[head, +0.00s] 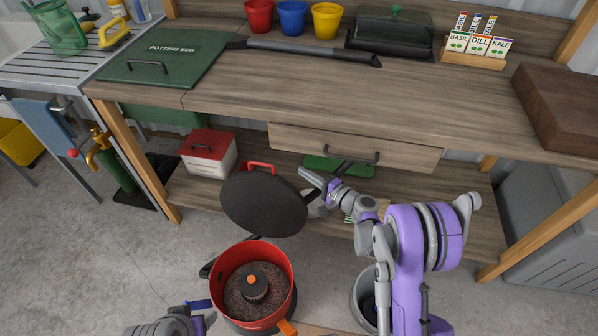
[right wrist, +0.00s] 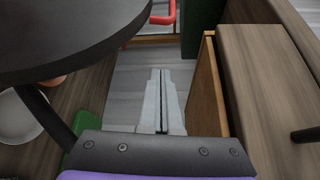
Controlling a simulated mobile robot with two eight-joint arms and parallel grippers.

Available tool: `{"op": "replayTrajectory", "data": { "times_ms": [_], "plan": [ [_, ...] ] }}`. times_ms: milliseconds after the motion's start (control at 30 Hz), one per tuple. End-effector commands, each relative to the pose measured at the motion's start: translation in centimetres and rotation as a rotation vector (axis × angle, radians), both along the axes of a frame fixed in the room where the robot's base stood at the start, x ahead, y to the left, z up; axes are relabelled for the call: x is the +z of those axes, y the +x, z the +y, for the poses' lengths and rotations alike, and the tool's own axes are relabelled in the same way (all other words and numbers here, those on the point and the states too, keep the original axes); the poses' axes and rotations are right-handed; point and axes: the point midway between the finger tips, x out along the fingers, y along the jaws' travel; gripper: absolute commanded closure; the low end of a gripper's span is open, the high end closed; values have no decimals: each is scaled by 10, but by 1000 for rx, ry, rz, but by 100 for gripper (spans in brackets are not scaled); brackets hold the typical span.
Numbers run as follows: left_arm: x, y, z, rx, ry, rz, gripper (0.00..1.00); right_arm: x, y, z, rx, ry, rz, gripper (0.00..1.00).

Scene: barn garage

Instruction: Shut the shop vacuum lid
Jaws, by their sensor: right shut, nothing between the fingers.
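The shop vacuum has an open red drum (head: 278,256) with a dark, speckled inside and a black knob with an orange top (head: 252,280). Its round black lid (head: 262,208) stands raised and tilted behind the drum, with a red handle (head: 258,165) at its far side. My right gripper (head: 310,178) is shut and empty, just right of the lid's edge; I cannot tell whether it touches. In the right wrist view its fingers (right wrist: 161,78) are together, with the lid (right wrist: 75,30) at upper left. My left gripper (head: 197,318) is at the bottom edge, partly cut off, left of the drum.
The wooden workbench (head: 330,85) stands behind, with a drawer (head: 355,147) and a lower shelf (head: 430,208). A red-topped white box (head: 208,152) sits on that shelf, left of the lid. Bare concrete floor (head: 100,255) lies left of the vacuum.

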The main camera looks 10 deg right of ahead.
Motion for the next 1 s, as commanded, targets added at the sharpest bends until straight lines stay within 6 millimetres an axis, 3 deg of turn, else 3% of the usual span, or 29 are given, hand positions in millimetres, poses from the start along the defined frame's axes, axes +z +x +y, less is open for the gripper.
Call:
{"op": "replayTrajectory", "data": {
  "times_ms": [400,633,1000],
  "plan": [
    [-16,2,0,0,0,4,30,-8,66,53,2,-2,1,100],
    [-19,3,0,0,0,5,30,-2,38,68,1,-2,1,100],
    [-20,3,0,0,0,5,30,0,32,71,0,-3,0,100]
  ]
}}
